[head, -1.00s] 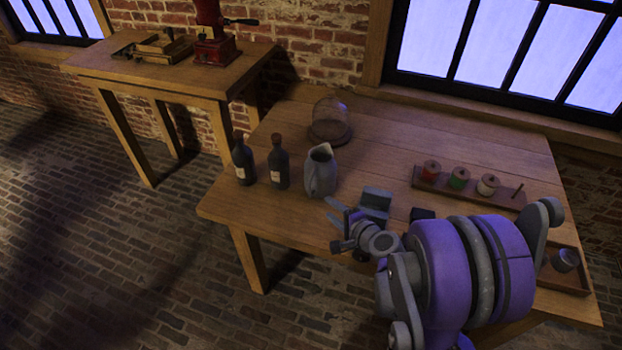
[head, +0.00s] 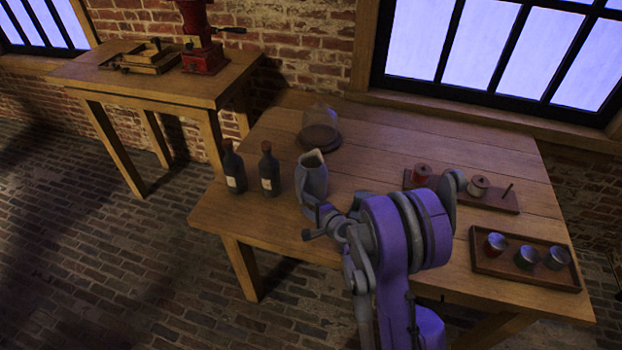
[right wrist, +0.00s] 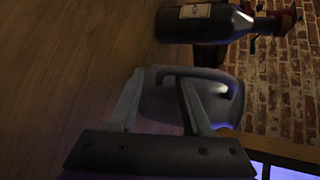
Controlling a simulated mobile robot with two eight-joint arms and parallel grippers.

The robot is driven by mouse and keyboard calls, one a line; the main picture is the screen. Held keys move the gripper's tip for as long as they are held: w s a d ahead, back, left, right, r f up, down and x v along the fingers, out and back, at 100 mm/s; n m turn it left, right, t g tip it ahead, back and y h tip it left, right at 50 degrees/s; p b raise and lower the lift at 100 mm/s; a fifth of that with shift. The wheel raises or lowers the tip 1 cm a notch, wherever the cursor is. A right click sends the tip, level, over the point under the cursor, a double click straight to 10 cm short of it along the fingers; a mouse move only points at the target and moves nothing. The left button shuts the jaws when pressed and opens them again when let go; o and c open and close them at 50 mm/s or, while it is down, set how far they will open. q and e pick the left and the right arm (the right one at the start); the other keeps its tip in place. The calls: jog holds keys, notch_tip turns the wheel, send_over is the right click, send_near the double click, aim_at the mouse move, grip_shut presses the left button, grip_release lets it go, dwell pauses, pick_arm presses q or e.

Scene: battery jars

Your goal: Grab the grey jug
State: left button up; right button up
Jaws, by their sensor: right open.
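The grey jug (head: 313,178) stands upright near the front left of the wooden table. Its lower part is partly hidden by my right gripper (head: 318,218), which is right at it on the near side. In the right wrist view the jug (right wrist: 222,98) lies sideways in the picture, its curved handle towards the top. My right gripper (right wrist: 160,100) is open there, with part of the jug showing between its two fingers; I cannot tell whether they touch it. My left gripper is not in view.
Two dark bottles (head: 269,172) stand just left of the jug, one close by. A glass dome on a round base (head: 320,135) is behind it. To the right are a spool rack (head: 500,199) and a tray (head: 482,262) holding three small jars. A side table (head: 150,82) stands back left.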

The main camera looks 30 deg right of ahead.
grip_shut()
dwell(1.4)
